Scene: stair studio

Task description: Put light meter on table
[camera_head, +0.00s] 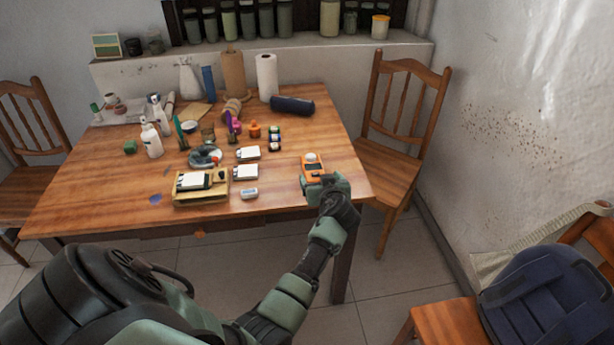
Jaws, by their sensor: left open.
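The light meter (312,166) is a small orange device with a white dome on top and a dark face. It is at the right front part of the wooden table (315,125) and appears to rest on the top. My left gripper (322,182) is open, right at the near side of the meter. The hand hides the meter's lower end, and I cannot tell whether the fingers touch it. My right gripper is not in view.
A wooden tray (180,203) with boxed items, white-topped boxes (247,173) and a small grey device (249,193) lie left of the meter. A wooden chair (395,150) stands close to the table's right side.

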